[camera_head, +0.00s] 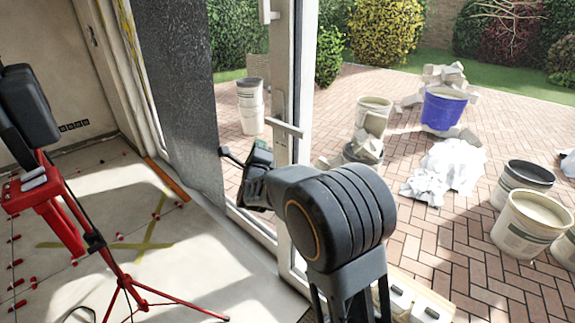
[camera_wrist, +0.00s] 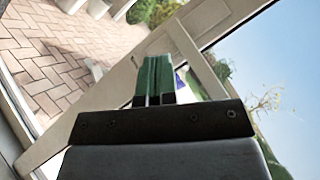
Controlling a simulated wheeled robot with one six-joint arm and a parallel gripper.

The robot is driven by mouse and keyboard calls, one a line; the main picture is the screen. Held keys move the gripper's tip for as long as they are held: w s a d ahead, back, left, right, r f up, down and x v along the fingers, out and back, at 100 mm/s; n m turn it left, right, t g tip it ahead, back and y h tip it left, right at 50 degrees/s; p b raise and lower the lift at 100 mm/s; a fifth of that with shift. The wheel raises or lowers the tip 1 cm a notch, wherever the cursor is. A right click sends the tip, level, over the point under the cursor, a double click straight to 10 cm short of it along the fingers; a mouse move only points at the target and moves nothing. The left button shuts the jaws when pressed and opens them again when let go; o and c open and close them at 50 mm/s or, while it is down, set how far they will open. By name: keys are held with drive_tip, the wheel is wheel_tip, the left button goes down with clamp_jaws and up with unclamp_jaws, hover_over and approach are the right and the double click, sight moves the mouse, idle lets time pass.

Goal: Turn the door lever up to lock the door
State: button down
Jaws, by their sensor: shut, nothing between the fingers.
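The white door lever (camera_head: 287,128) sits on the light frame of the glass door (camera_head: 299,75) and sticks out nearly level, sloping slightly down to the right. My gripper (camera_head: 262,144) is just below and to the left of the lever. A small gap seems to show, but contact cannot be told. In the wrist view the green fingers of my gripper (camera_wrist: 155,78) are together with nothing between them. A pale diagonal bar (camera_wrist: 75,122) runs behind them, perhaps the lever; its identity is unclear. My own arm hides the lower part of the door.
A dark grey panel (camera_head: 177,80) stands left of the door. A red tripod (camera_head: 95,245) stands on the tiled floor at left. Outside, a blue bucket (camera_head: 443,108), several pale buckets and a white crumpled sheet (camera_head: 442,170) lie on the brick paving.

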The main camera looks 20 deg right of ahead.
drive_tip(key=s+d+f+m+g+h+b, duration=0.1)
drive_tip(key=s+f+m+g+h+b, duration=0.1)
drive_tip(key=m+h, duration=0.6)
drive_tip(key=s+d+f+m+g+h+b, duration=0.1)
drive_tip(key=f+m+g+h+b, duration=0.3)
drive_tip(key=m, duration=0.9)
wheel_tip(320, 180, down, 5)
drive_tip(key=s+g+h, duration=0.1)
drive_tip(key=g+h, duration=0.1)
drive_tip(key=h, duration=0.2)
drive_tip(key=shift+h, duration=0.4)
drive_tip(key=p, duration=0.5)
approach(288, 126)
drive_tip(key=d+r, duration=0.1)
drive_tip(key=d, duration=0.4)
drive_tip(key=shift+w+d+r, duration=0.15)
drive_tip(key=shift+w+r, duration=0.25)
drive_tip(key=shift+r, duration=0.25)
drive_tip(key=shift+s+d+f+t+b, duration=0.15)
drive_tip(key=shift+t+b, duration=0.25)
drive_tip(key=shift+b, duration=0.65)
